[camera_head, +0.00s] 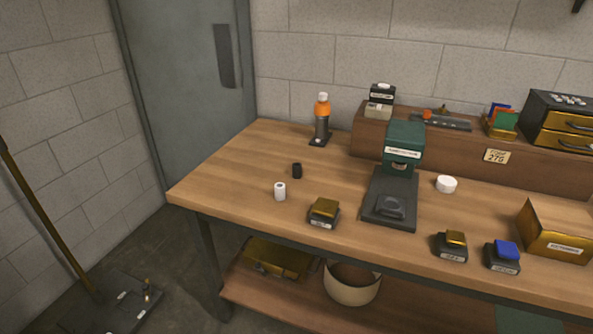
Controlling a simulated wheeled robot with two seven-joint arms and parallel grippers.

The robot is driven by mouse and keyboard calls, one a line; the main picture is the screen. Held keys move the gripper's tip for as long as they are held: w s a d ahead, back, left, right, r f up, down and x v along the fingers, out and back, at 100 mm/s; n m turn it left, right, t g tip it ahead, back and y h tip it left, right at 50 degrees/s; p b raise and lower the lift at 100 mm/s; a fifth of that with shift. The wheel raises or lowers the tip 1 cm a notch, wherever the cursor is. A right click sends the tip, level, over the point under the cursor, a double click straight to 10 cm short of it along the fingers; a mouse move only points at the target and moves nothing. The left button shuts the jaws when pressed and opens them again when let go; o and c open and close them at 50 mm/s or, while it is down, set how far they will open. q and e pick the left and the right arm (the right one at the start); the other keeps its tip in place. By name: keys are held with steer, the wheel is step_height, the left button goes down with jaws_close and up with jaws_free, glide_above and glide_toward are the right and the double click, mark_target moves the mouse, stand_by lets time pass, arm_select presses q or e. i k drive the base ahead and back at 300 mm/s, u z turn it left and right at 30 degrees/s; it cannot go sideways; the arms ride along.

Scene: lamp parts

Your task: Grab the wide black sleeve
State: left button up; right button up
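A small black cylinder (297,170), which looks like the black sleeve, stands upright on the left part of the wooden workbench (235,165). It is too small to judge its bore or how wide it is. A white cylinder (280,192) with a dark centre on top stands just in front of it and to its left, apart from it. Neither of my grippers is in view.
A green and black press-like device (404,150) stands mid-bench. A gold-topped box (324,211) sits near the front edge. A white round piece (446,184) lies right of the device. The bench's left end is clear.

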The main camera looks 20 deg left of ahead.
mark_target(296, 166)
steer(key=k, duration=1.2)
steer(key=u, duration=0.75)
steer(key=i, duration=0.45)
steer(key=u, duration=1)
steer(key=i, duration=1.05)
steer(key=z, duration=0.55)
steer(key=i, duration=0.85)
steer(key=z, duration=0.75)
